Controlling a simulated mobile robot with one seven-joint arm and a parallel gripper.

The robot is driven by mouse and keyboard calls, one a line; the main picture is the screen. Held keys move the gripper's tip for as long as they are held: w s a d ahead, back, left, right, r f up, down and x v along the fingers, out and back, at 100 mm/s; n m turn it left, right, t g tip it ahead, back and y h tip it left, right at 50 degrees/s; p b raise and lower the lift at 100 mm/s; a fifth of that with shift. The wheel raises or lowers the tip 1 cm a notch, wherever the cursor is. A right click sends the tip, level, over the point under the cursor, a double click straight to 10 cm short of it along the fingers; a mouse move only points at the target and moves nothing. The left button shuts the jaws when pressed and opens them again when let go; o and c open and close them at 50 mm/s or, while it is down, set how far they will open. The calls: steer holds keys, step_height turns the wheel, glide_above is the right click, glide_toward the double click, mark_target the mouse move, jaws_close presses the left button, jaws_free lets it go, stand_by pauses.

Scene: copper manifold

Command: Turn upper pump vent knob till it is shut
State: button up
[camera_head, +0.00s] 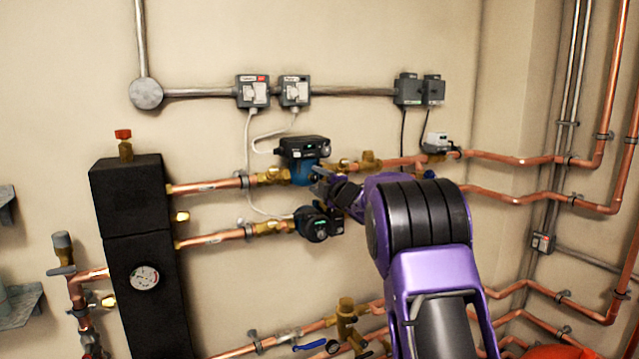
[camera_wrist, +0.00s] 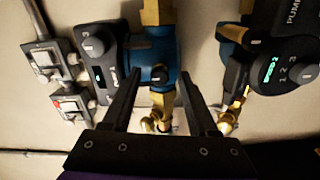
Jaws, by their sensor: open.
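The upper pump (camera_head: 303,172) has a blue body and a black head, and sits on the upper copper pipe. In the wrist view its blue body (camera_wrist: 163,50) is straight ahead, with a small black knob (camera_wrist: 158,76) on it, which looks like the vent knob. My gripper (camera_head: 317,177) is at the upper pump. In the wrist view my gripper (camera_wrist: 162,74) is open, with one black finger on each side of the knob. I see a gap on both sides and cannot tell whether the tips reach past it. In the head view the knob cannot be made out.
The lower pump (camera_head: 313,224), with a green-lit display (camera_wrist: 271,70), sits close below. Brass fittings (camera_wrist: 156,120) stand near the fingers. Grey switch boxes (camera_head: 252,92) and white cables are above. A black insulated block (camera_head: 128,200) with a gauge stands at the left.

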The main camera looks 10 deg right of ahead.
steer(key=v, duration=1.7)
steer(key=shift+s, duration=0.2)
steer(key=shift+r, duration=0.1)
